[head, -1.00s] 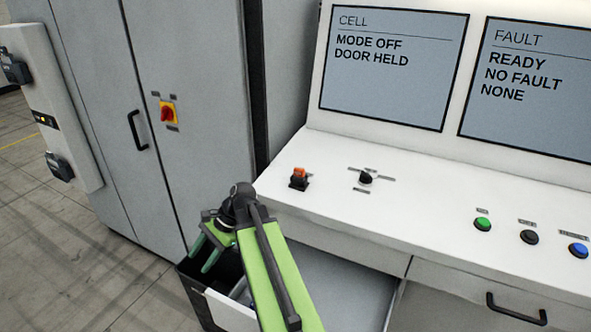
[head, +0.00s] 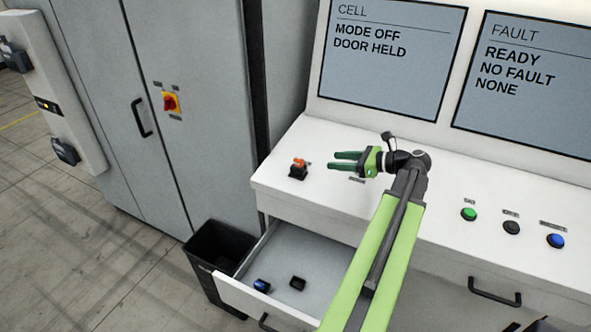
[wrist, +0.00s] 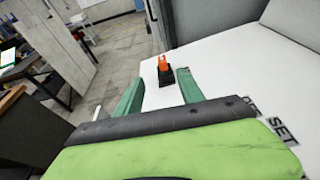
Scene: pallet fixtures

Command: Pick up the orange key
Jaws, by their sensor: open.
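The orange key (head: 299,162) stands upright in a small black base (head: 298,173) on the left part of the white console top. In the wrist view the orange key (wrist: 162,62) shows beyond the fingertips, roughly midway between them, with its black base (wrist: 166,77) below it. My gripper (head: 333,161) is above the console to the right of the key, with its green fingers pointing left at it. The fingers are apart and empty, and there is a gap between them and the key. My gripper (wrist: 160,88) hides the black selector knob in the head view.
An open drawer (head: 312,250) below holds a blue item (head: 262,286) and a black item (head: 298,283). A dark bin (head: 217,250) stands left of it. Green (head: 469,214), black (head: 512,227) and blue (head: 556,240) buttons lie right. A grey cabinet (head: 205,60) stands left.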

